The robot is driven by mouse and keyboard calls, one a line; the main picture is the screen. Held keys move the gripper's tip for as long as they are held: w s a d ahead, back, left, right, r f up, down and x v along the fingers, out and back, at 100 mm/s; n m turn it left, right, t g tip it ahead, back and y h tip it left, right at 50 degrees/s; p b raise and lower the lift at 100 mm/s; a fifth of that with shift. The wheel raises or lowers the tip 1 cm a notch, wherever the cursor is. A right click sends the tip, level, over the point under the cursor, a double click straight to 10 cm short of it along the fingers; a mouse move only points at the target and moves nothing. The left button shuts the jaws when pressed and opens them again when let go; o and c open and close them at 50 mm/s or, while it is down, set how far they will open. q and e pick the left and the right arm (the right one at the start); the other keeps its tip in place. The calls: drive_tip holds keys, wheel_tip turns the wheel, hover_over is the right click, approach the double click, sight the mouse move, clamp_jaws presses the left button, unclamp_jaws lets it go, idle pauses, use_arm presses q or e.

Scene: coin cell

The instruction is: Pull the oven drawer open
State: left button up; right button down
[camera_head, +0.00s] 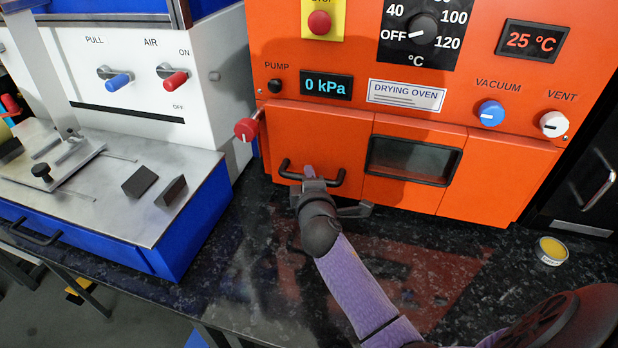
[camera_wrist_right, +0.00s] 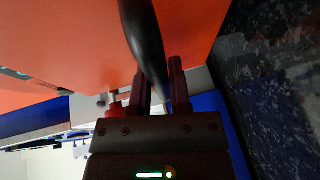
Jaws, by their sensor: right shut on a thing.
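The orange drying oven (camera_head: 290,130) stands at the back of the counter. Its drawer front (camera_head: 400,205) is in the lower part, with a dark window on the right. A black bar handle (camera_head: 333,180) is on the left of this front. My right gripper (camera_head: 311,180) is at the handle and is shut on it. In the right wrist view the handle (camera_wrist_right: 143,40) runs down between the two fingers of the gripper (camera_wrist_right: 160,90). The gripper hides part of the handle in the head view. My left gripper is not in view.
A blue and white machine with a metal deck (camera_head: 110,200) stands to the left. A red knob (camera_head: 246,129) sticks out at the oven's left edge. A small yellow-topped tin (camera_head: 551,250) is on the dark counter (camera_head: 440,270) at right. The counter in front of the oven is otherwise mostly clear.

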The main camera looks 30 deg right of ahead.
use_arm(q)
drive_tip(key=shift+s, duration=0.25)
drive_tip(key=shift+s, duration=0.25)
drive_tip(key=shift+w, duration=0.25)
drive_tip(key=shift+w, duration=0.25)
use_arm(e)
drive_tip(key=shift+f, duration=0.1)
drive_tip(key=shift+s+a, duration=0.1)
